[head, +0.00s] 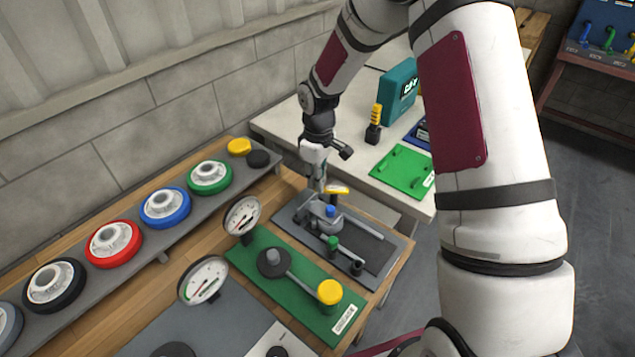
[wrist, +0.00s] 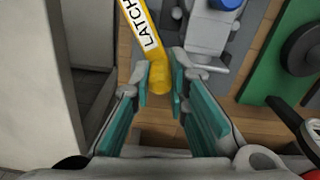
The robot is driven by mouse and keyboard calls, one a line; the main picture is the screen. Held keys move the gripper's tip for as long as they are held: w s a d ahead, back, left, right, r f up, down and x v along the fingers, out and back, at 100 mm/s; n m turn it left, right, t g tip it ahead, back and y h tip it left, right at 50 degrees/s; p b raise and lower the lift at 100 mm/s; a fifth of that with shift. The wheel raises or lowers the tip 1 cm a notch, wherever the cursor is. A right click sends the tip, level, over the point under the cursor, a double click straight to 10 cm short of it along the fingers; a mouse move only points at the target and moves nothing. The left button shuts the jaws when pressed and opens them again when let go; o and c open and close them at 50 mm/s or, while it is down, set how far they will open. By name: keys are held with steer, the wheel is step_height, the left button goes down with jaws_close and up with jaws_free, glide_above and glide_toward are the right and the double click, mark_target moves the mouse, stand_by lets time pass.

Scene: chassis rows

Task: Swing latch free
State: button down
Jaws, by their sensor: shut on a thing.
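The latch is a yellow bar marked "LATCH" (wrist: 141,27) in the wrist view, ending in a round yellow knob (wrist: 160,79). My gripper (wrist: 163,85) is shut on this knob, with one teal fingertip on each side. In the head view the yellow latch (head: 338,190) shows at the far end of the grey fixture plate (head: 290,222), partly hidden by my gripper (head: 319,187). A blue knob (head: 330,211) and grey blocks of the fixture stand close to the latch. The far end of the latch is cut off by the wrist view's edge.
A green plate (head: 245,262) with a yellow-knobbed lever (head: 329,292) lies beside the fixture. A dial gauge (head: 242,216) stands to the left. Coloured handwheels line the shelf at the wall. A pale table (head: 281,123) with a green tray (head: 403,170) is behind.

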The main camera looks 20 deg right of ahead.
steer(key=shift+w+d+m+b, duration=0.25)
steer(key=shift+w+m+b, duration=0.1)
steer(key=shift+m, duration=0.75)
steer(key=shift+w+d+m+b, duration=0.2)
steer(key=shift+w+m+b, duration=0.15)
steer(key=shift+m, duration=0.75)
steer(key=c, duration=1.8)
jaws_free()
steer(key=shift+r, duration=0.1)
step_height(320, 180, up, 12)
steer(key=shift+f, duration=0.1)
